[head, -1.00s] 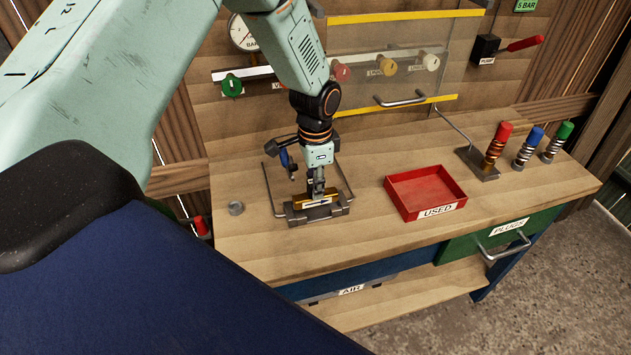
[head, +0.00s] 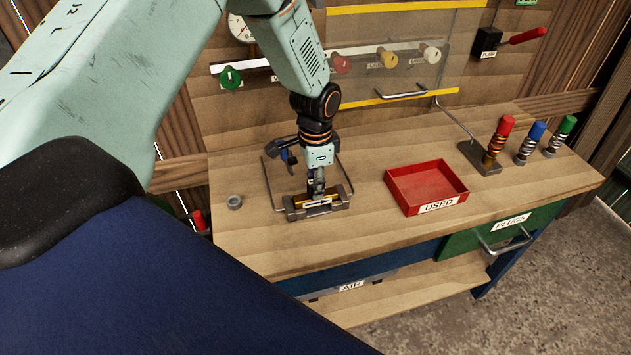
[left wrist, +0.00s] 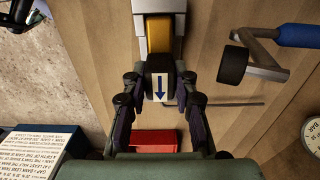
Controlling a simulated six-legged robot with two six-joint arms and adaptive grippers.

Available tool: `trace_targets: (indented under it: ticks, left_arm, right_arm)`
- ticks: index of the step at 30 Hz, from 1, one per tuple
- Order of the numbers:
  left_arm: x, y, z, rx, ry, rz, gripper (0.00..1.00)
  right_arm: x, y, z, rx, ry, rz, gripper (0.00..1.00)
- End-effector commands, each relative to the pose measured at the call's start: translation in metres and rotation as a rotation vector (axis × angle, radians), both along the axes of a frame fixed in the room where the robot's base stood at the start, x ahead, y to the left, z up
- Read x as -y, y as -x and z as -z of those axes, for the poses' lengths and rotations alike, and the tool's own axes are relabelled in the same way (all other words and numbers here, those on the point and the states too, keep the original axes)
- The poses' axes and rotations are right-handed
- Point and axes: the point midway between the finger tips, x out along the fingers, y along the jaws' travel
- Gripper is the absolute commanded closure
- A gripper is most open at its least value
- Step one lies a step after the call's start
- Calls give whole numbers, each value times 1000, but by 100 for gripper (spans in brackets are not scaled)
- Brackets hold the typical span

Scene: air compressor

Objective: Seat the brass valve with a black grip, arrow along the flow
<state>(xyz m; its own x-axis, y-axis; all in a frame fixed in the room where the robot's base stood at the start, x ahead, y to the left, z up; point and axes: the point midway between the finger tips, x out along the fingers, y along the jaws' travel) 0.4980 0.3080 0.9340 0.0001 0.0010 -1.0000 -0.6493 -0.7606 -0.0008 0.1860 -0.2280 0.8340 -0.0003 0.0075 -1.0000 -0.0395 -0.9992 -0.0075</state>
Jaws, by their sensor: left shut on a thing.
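The brass valve (head: 332,197) lies level in a grey metal holder (head: 296,214) on the bench, low between its end blocks. I cannot tell whether it is fully down. My left gripper (head: 318,188) points down and is shut on the valve. In the left wrist view the valve's brass body (left wrist: 158,45) and black grip (left wrist: 160,72) show, with my left gripper's fingers (left wrist: 160,100) on both sides. A blue arrow on a white label points down that view, towards the red tray; in the head view this is rightward. My right gripper is not in view.
The red USED tray (head: 440,204) stands empty to the right. Red, blue and green plugs (head: 530,143) stand at the far right. A blue-handled fixture (head: 287,156) rises close behind the holder. The front bench top is clear.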

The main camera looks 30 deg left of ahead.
Motion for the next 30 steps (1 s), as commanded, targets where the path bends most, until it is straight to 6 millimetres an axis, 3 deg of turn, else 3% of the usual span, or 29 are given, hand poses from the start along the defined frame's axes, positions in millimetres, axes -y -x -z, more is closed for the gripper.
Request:
trace_targets:
  ticks: [6, 7, 15, 22, 26, 30]
  left_arm:
    - [0, 0, 5, 1, 0, 0, 100]
    - [0, -1, 4, 1, 0, 0, 70]
    - [0, 0, 4, 1, 0, 0, 47]
    - [0, 0, 4, 1, 0, 0, 46]
    - [0, 0, 4, 0, 0, 0, 35]
    - [0, 0, 4, 0, 0, 0, 34]
  right_arm:
    - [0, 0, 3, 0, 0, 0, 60]
    - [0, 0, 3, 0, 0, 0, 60]
    - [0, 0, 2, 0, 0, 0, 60]
    - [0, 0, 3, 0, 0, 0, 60]
    - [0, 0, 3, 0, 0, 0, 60]
    - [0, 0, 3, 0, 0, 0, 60]
